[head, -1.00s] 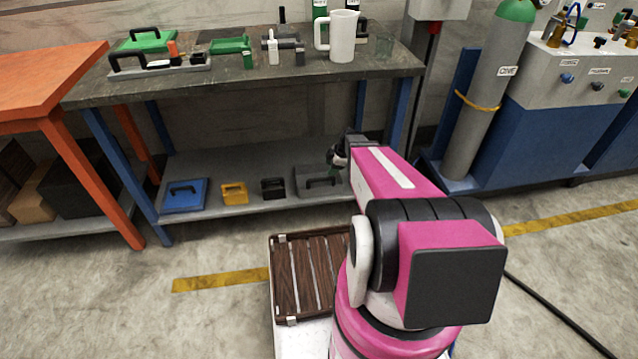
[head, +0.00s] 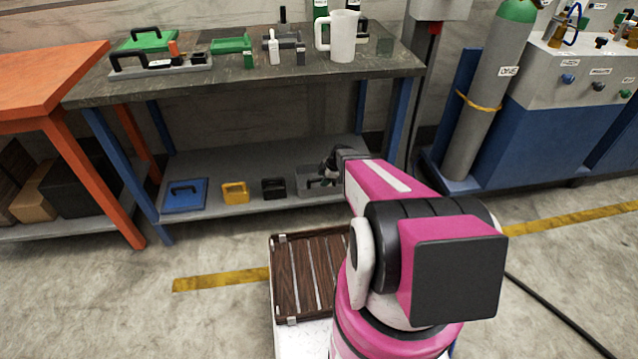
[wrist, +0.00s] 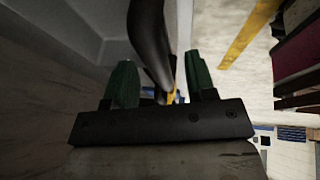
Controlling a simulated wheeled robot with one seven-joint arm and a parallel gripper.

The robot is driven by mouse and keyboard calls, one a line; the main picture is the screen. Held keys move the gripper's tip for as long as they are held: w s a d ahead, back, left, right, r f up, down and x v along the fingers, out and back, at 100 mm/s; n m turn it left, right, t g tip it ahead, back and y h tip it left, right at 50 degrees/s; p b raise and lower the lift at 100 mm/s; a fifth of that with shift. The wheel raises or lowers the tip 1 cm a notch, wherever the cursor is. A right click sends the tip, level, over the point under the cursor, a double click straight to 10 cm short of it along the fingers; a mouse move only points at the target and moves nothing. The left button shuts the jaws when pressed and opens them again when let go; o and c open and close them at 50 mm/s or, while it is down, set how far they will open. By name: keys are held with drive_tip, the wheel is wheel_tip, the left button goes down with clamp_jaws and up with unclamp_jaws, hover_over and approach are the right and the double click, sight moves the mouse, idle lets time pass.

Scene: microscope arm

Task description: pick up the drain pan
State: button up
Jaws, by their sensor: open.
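The grey pan (head: 306,186) with a dark arched handle stands at the right end of the lower shelf; I take it to be the drain pan. My gripper (head: 326,174) is over this pan and covers part of it in the head view. In the wrist view my gripper (wrist: 161,85) is open, with one green fingertip on each side of the dark handle (wrist: 152,42). The pan's grey wall (wrist: 75,20) shows at upper left there.
The lower shelf (head: 215,211) also holds a blue tray (head: 184,197), a yellow container (head: 234,192) and a black one (head: 273,188). The bench top (head: 200,85) above carries green trays and a white jug (head: 342,37). A gas cylinder (head: 492,85) stands at right.

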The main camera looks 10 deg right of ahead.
drive_tip(key=shift+x, duration=0.85)
drive_tip(key=shift+f, duration=0.3)
clamp_jaws()
